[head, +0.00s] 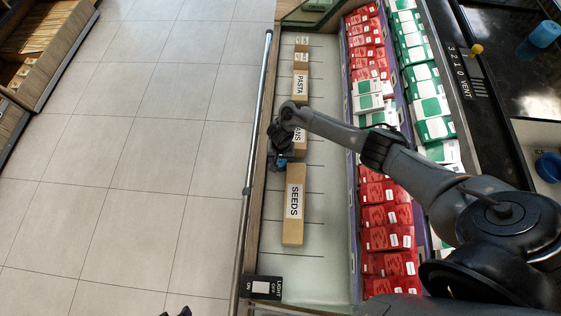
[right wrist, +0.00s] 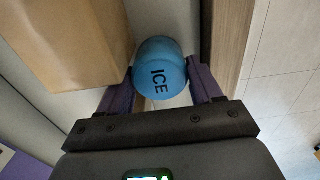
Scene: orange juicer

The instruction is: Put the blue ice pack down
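The blue ice pack (right wrist: 160,68), marked ICE, sits between the two purple fingers of my right gripper (right wrist: 160,90), which are closed against its sides. In the head view, a small part of the blue pack (head: 281,162) shows under the dark right gripper (head: 279,150), at the left side of the pale shelf (head: 325,270), between the SEEDS box and the box above it. Whether the pack touches the shelf is hard to tell. A dark shape at the bottom edge of the head view may be my left gripper; its fingers are not clear.
The SEEDS box (head: 293,205) stands just below the gripper, and the PASTA box (head: 300,85) farther up. A brown box (right wrist: 80,40) is close beside the pack in the wrist view. A metal rail (head: 256,120) runs along the left.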

